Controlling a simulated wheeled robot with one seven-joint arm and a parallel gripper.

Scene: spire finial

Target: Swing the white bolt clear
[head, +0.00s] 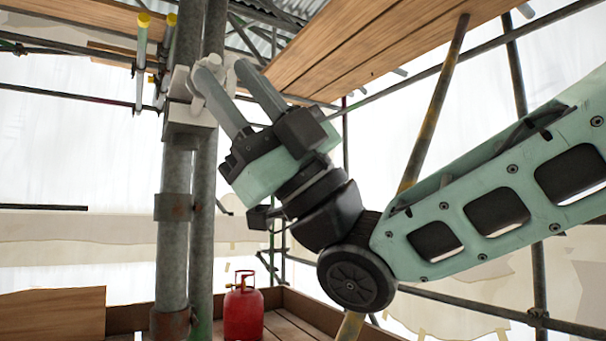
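A white coupler (189,116) is fixed around an upright grey steel tube in the upper left of the head view. A pale white bolt (231,77) shows at its upper right side, partly hidden by my finger. My gripper (226,73) reaches up and left to it from the right. Its two grey fingers stand well apart, with the tips on either side of the bolt. I cannot tell whether either finger touches the bolt. The far end of the bolt and the back of the coupler are hidden.
Two upright tubes (173,245) stand close together below the coupler. Wooden boards (370,45) hang overhead at right, and a slanted pole (433,105) passes behind my arm. A red gas cylinder (243,312) stands on the plank deck below. Yellow-capped tubes (142,60) are at upper left.

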